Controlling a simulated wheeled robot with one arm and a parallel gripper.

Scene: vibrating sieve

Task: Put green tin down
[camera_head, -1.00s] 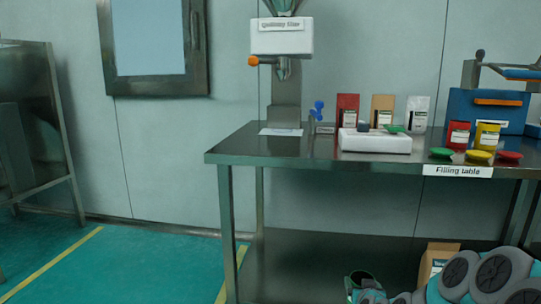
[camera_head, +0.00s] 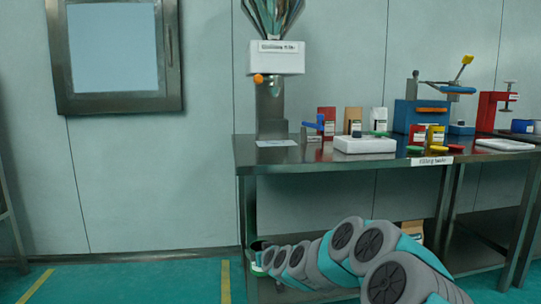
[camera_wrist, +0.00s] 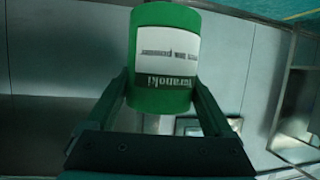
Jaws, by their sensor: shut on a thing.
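The green tin (camera_wrist: 163,98) fills the middle of the wrist view, with a white printed label that reads upside down there. My gripper (camera_wrist: 160,85) is shut on it, one finger on each side. In the head view my gripper (camera_head: 262,256) is low, near the left leg of the filling table (camera_head: 300,158) and below its top. The tin is small there, and its outline is hard to make out.
The tabletop holds a white scale (camera_head: 364,145), several pouches and tins, small coloured lids, a blue machine (camera_head: 420,115) and a red press (camera_head: 492,110). The filler (camera_head: 277,58) stands at the table's left end. Floor left of the table is clear.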

